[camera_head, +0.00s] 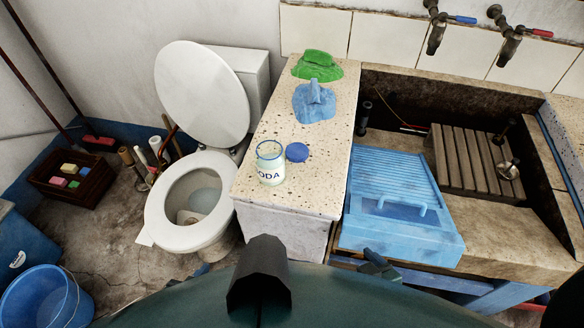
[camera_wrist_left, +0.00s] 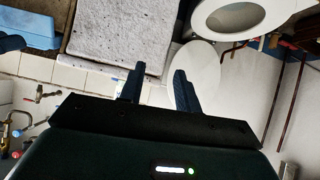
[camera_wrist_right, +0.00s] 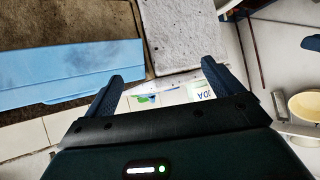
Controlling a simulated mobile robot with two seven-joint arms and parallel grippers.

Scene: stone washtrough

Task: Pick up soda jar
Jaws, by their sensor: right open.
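The soda jar (camera_head: 270,168) is clear glass with whitish contents and dark lettering. It stands upright and uncovered near the front left of the speckled stone counter. A round blue lid (camera_head: 297,152) lies beside it on the right. The jar also shows in the right wrist view (camera_wrist_right: 199,92), partly hidden by a finger.
Green cloth (camera_head: 318,65) and blue cloth (camera_head: 313,101) lie behind the jar. A blue washboard (camera_head: 400,222) sits right of the counter, by the stone trough (camera_head: 535,240) with taps (camera_head: 510,42) above. The toilet (camera_head: 160,212) stands left. A blue bucket (camera_head: 48,300) is at lower left.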

